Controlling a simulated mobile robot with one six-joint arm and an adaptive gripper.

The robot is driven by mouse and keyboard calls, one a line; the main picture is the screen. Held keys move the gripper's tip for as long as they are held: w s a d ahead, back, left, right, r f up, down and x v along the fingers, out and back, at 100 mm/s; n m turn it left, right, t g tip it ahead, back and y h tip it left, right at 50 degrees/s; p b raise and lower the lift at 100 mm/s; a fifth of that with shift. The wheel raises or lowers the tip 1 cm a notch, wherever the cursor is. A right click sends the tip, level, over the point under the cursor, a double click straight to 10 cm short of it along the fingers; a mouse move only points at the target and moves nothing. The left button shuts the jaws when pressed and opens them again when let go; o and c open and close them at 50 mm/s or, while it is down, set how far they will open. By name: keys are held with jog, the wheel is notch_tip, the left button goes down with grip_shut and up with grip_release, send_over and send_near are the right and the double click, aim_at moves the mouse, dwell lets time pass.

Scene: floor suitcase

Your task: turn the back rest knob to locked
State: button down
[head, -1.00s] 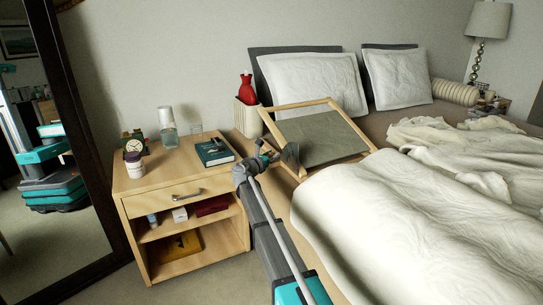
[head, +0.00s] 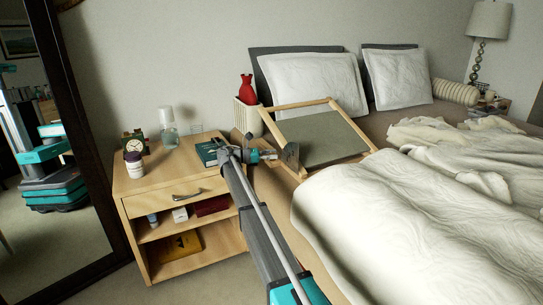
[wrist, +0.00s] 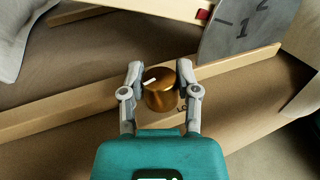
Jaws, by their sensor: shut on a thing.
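The brass back rest knob (wrist: 160,97) sits on a wooden rail in the wrist view. My gripper (wrist: 160,75) is shut on the knob, one finger on each side. Dark lettering starting "LO" is partly visible right of the knob; the rest is hidden by my finger. The back rest (head: 328,139), a wooden frame with a grey panel, stands tilted on the bed in the head view. My gripper (head: 270,154) is at its near left side, where the knob is too small to make out.
A grey numbered disc (wrist: 240,30) with a red marker (wrist: 203,15) beside it is close to my right finger. The nightstand (head: 180,187) with a book and jars stands left of my arm. The rumpled duvet (head: 390,220) lies to the right.

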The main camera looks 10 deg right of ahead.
jog(key=shift+d+m+g, duration=0.1)
jog(key=shift+m+g, duration=0.7)
jog(key=shift+g, duration=0.4)
jog(key=shift+s, duration=0.1)
jog(key=shift+c, duration=1.6)
grip_release()
jog(key=w+a, duration=0.1)
jog(key=a, duration=0.7)
jog(key=shift+w, duration=0.15)
jog(key=shift+s, duration=0.2)
